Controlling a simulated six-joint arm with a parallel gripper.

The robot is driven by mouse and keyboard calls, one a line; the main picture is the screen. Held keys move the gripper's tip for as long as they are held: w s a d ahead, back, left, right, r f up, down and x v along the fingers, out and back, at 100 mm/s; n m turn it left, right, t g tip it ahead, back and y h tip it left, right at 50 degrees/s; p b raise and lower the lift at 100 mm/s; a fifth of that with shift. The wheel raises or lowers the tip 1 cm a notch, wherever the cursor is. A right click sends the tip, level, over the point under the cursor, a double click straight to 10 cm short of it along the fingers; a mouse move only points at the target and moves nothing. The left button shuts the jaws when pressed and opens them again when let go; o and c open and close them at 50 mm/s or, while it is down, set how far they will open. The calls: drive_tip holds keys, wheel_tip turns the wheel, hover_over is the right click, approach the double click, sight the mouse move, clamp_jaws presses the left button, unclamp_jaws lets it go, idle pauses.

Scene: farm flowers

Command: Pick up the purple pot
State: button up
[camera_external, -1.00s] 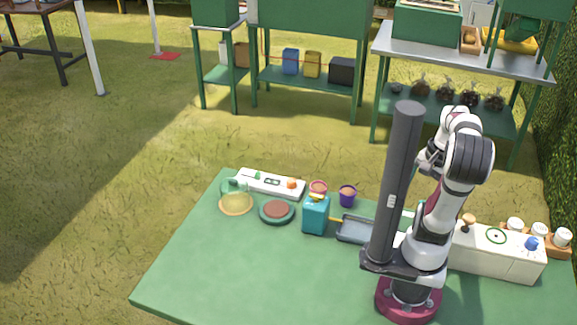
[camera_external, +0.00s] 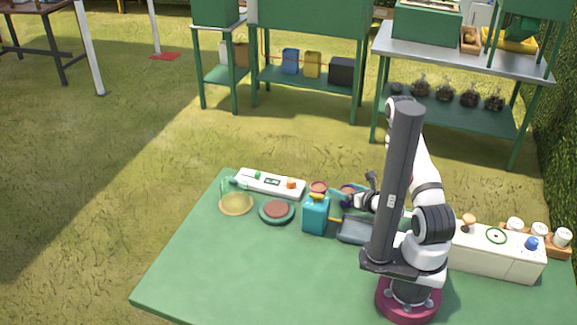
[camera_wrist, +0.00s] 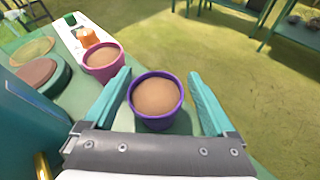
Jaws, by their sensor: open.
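The purple pot (camera_wrist: 156,118), filled with brown soil, stands upright on the green table. In the wrist view it sits between the two teal fingers of my gripper (camera_wrist: 160,100), with gaps on both sides. My gripper is open and holds nothing. In the external view the purple pot (camera_external: 347,197) is partly hidden by my gripper (camera_external: 352,193), which reaches it from the right. The pot's lower part is hard to make out there.
A pink pot (camera_wrist: 103,63) stands just left of the purple pot. A teal watering can (camera_external: 316,214) is close by at the front left. A grey tray (camera_external: 353,230) lies in front. A white panel (camera_external: 270,184) and a round green dish (camera_external: 276,211) are farther left.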

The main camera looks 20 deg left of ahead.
drive_tip(key=shift+x, duration=0.75)
drive_tip(key=c, duration=1.3)
